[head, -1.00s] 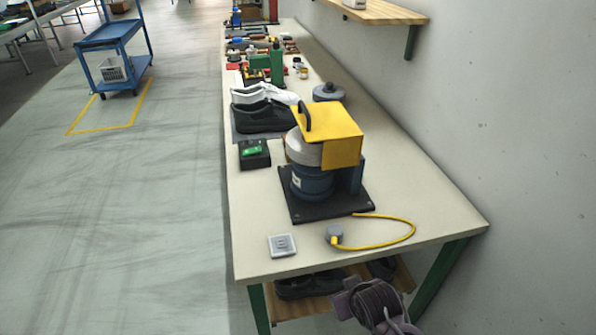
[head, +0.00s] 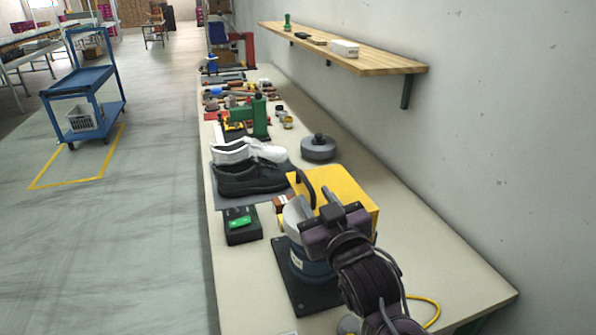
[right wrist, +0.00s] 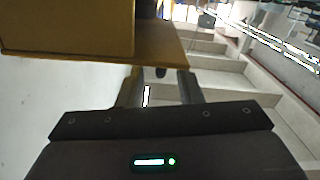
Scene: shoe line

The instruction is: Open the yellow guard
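The yellow guard (head: 352,187) sits over the round grey-and-blue machine (head: 302,262) on the bench and looks lowered. Its black handle (head: 305,188) arches up at its left side. My right gripper (head: 327,208) is at the guard's near side, close to the handle, and its body hides part of the guard and machine. In the right wrist view the guard (right wrist: 70,28) fills the upper left. There the fingers of my right gripper (right wrist: 161,88) stand apart, with a small dark piece showing just beyond the gap; I cannot tell whether they touch anything. My left gripper is not in view.
A black shoe (head: 250,178) and a white shoe (head: 245,151) stand left of the guard, behind a black box with a green top (head: 241,224). A round grey weight (head: 318,148) lies behind. A wooden shelf (head: 345,52) hangs on the right wall.

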